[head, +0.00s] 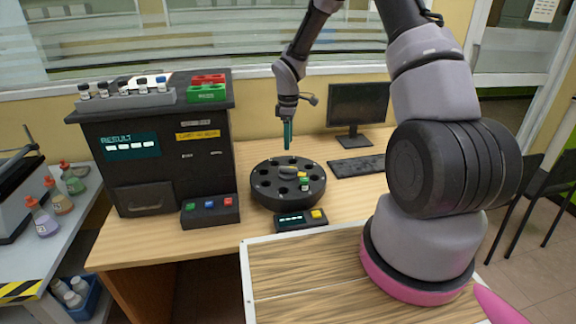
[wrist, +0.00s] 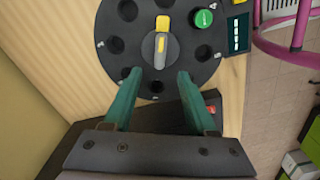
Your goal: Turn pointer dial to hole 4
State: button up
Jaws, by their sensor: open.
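The round black dial plate (head: 262,190) stands on the wooden desk, with several dark holes around its rim. It also shows in the wrist view (wrist: 185,72). At its centre is the grey pointer knob (wrist: 161,50) with a yellow tip, pointing toward the top of the wrist view. A green-capped vial (wrist: 203,18) sits in a hole right of the pointer in that view. The hole numbers are too small to read surely. My gripper (head: 287,136) hangs above the dial, pointing down. Its teal fingers (wrist: 160,73) are open and empty, apart from the knob.
A small display box with a yellow button (head: 317,214) stands in front of the dial. The black analyser (head: 170,165), with a button box (head: 210,211) before it, is at left. A keyboard (head: 357,166) and monitor (head: 357,105) are at right and behind.

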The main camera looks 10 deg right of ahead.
aim_at(288, 167)
notch_tip(288, 167, down, 11)
jog(key=shift+r, duration=0.15)
dwell(0.4)
grip_shut()
